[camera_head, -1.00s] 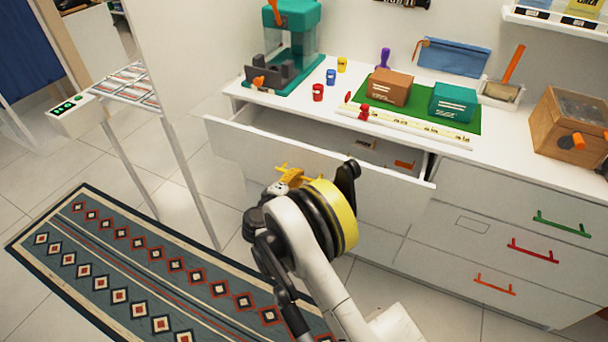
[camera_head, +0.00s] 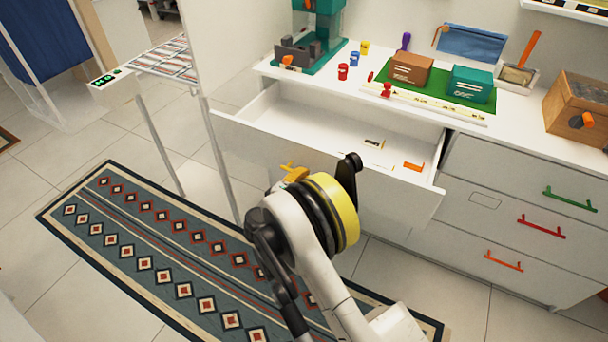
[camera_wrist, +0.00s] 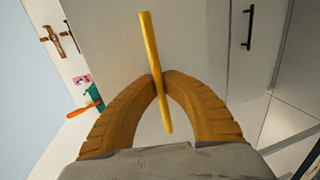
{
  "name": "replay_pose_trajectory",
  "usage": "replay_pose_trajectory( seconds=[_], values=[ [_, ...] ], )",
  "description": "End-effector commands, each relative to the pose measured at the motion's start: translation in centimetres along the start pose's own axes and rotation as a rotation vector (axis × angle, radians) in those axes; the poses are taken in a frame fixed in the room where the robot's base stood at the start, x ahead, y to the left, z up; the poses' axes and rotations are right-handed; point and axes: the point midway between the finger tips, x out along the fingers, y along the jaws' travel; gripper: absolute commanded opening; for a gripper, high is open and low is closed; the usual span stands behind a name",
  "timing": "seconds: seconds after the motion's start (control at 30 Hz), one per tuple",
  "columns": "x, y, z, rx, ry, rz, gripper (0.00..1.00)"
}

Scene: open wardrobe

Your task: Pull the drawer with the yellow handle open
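The drawer (camera_head: 243,136) is a white top drawer pulled well out of the white cabinet, with its inside in view from above. Its yellow handle (camera_wrist: 147,40) is a thin bar that crosses the wrist view nearly upright. My gripper (camera_wrist: 159,82) has two ridged, curved, orange-yellow fingers whose tips close around the bar. In the head view, my gripper (camera_head: 296,175) is at the outer face of the drawer front, and my wrist partly hides it. Little of the handle can be told from the fingers there.
An orange handle (camera_head: 413,166) and a small dark item (camera_head: 375,142) lie in the drawer. Closed drawers with green (camera_head: 570,199), red (camera_head: 541,227) and orange (camera_head: 503,261) handles are at right. A patterned rug (camera_head: 190,255) covers floor before the cabinet.

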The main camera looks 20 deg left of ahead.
Motion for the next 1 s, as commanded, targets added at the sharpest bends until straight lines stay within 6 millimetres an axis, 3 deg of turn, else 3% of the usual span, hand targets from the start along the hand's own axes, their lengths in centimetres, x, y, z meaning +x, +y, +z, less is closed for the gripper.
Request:
replay_pose_trajectory(
  seconds=[0.23,0.3,0.33,0.73,1.0],
  values=[
    [0.0,0.1,0.0,-0.001,0.000,0.001,0.00],
    [0.0,0.1,0.0,-0.001,0.000,0.001,0.26],
    [0.0,0.1,0.0,0.000,0.000,0.001,0.32],
    [-0.8,0.0,-0.1,-0.001,0.002,0.000,0.32],
    [-6.3,0.0,-0.1,-0.001,0.005,0.001,0.32]
  ],
)
